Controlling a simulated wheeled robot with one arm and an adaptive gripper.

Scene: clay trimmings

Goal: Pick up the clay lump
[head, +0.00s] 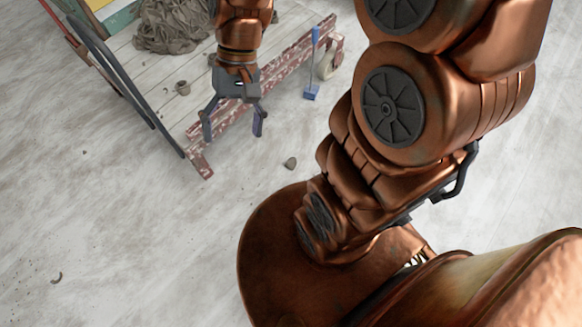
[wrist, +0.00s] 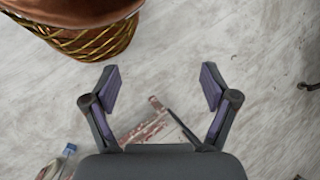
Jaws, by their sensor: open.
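The red-and-white board (head: 285,62) edges a white planked platform (head: 150,65) bearing a grey coiled heap (head: 172,28) and a small grey piece (head: 182,88). A curled scrap (head: 57,278) lies lower left; the floor between is mostly clear.

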